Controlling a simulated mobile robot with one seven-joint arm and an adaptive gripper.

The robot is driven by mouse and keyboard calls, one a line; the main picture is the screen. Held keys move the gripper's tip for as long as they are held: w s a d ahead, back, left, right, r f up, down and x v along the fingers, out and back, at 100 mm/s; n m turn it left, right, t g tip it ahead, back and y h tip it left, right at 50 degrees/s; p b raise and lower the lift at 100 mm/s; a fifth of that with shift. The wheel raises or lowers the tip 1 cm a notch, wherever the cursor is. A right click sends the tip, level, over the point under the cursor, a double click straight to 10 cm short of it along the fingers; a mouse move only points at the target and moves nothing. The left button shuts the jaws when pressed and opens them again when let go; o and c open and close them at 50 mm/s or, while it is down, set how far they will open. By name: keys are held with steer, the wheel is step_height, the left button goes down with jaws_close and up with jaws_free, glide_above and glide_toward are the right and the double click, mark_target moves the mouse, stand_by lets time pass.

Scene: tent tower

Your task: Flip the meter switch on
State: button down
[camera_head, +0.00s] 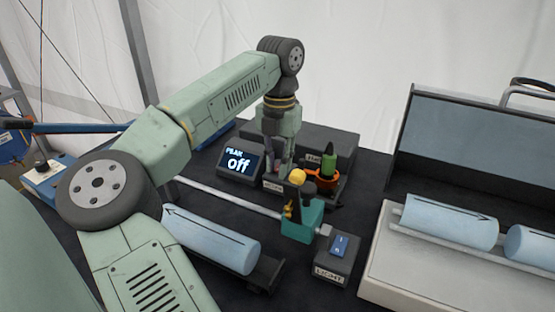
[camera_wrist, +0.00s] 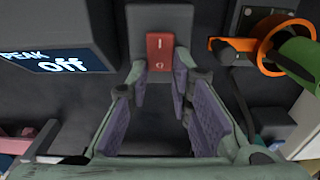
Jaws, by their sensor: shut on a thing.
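The meter switch (camera_wrist: 160,52) is a red rocker on a small grey box (camera_wrist: 135,20), straight ahead in the wrist view. In the head view the labelled box (camera_head: 272,184) is beneath my gripper, and its rocker is mostly hidden by the fingers. The meter display (camera_head: 238,162) beside it reads "PEAK off", and the same display (camera_wrist: 65,62) shows at the left in the wrist view. My gripper (camera_wrist: 160,92) points down at the switch box, with its fingertips apart on either side of the switch's near end. Exact finger contact is hard to see.
An orange ring holder with a green-handled tool (camera_head: 328,170) stands close to the right of my gripper.

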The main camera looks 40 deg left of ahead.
steer(key=g+p, duration=0.1)
steer(key=r+g+p, duration=0.1)
steer(key=p, duration=0.1)
steer(key=shift+w+h, duration=0.3)
steer(key=shift+w, duration=0.05)
steer(key=shift+w+a+f+g, duration=0.15)
steer(key=shift+f+g, duration=0.25)
steer(key=shift+g, duration=0.6)
steer(key=shift+r, duration=0.1)
steer(key=c, duration=1.4)
jaws_free()
steer(key=shift+h, duration=0.3)
steer(key=shift+c, duration=0.2)
steer(key=v, duration=0.7)
steer(key=shift+r, duration=0.2)
